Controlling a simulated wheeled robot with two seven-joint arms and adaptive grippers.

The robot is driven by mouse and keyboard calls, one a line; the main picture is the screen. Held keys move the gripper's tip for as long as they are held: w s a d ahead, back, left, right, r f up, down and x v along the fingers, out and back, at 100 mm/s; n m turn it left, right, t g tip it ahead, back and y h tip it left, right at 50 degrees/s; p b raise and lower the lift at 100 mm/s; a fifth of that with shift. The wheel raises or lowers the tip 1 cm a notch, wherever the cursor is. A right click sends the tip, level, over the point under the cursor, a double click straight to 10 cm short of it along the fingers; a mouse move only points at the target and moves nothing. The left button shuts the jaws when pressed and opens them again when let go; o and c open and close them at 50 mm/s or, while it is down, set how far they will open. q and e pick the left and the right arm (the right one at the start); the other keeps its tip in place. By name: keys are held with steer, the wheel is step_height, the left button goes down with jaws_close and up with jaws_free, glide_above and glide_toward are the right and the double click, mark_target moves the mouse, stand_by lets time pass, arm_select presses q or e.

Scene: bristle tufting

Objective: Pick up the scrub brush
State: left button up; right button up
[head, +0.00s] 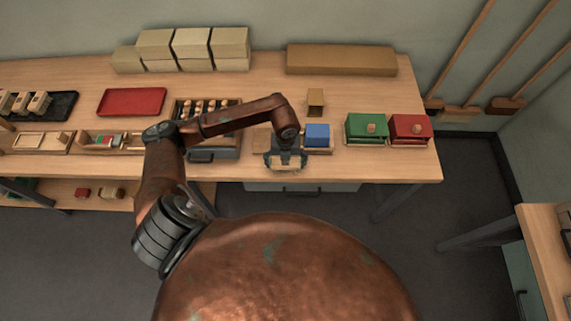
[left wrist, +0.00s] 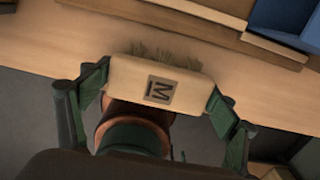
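The scrub brush (left wrist: 185,88) is a pale wooden block with a dark square mark on its face and short brownish bristles along its far edge. In the left wrist view my left gripper (left wrist: 158,92) has one dark green fingertip against each end of the block, so it is shut on the brush. In the head view my left gripper (head: 286,166) is at the table's front edge with the pale brush (head: 286,170) between its fingers. I cannot tell how high the brush is above the table. My right gripper is not in view.
The wooden table (head: 370,170) carries a blue block (head: 317,135) beside the gripper, then a green box (head: 366,129) and a red box (head: 411,128) to the right. A dark tray (head: 226,152) and a red tray (head: 132,102) lie left. Pale blocks (head: 229,45) stand at the back.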

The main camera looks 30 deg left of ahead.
arm_select(q)
steer(key=c, duration=0.7)
steer(key=shift+r, duration=0.1)
steer(key=shift+r, duration=0.6)
steer(key=s+d+r, duration=0.1)
steer(key=s+r, duration=0.3)
steer(key=s+d+r, duration=0.1)
steer(key=s+r, duration=0.2)
steer(key=s, duration=0.2)
steer(key=s+d+r, duration=0.2)
steer(key=s+r, duration=0.2)
steer(key=shift+s+r+p, duration=0.2)
steer(key=shift+r+p, duration=0.15)
steer(key=shift+p, duration=0.05)
steer(key=o, duration=0.6)
steer(key=c, duration=0.4)
